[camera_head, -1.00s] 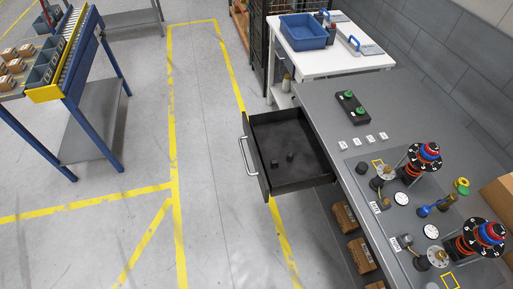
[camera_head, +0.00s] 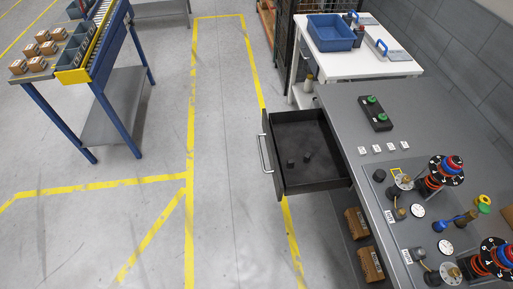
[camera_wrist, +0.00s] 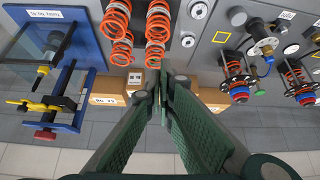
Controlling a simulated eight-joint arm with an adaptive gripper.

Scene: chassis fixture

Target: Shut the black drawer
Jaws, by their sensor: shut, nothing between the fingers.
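The black drawer (camera_head: 318,176) sticks out from the left side of the grey workbench (camera_head: 345,98) in the head view. It is pulled out, with a silver bar handle (camera_head: 265,154) on its left front. Two small dark blocks lie inside it. My gripper (camera_wrist: 160,78) shows only in the wrist view. Its green-padded fingers are shut with nothing between them. It faces a grey panel with orange springs, and the drawer is not in that view.
Floor left of the drawer is clear, with yellow lines. Springs and gauges (camera_head: 417,210) crowd the bench's right part. Cardboard boxes (camera_head: 370,264) sit below the bench. In the wrist view, a blue frame with clamps (camera_wrist: 68,98) stands left.

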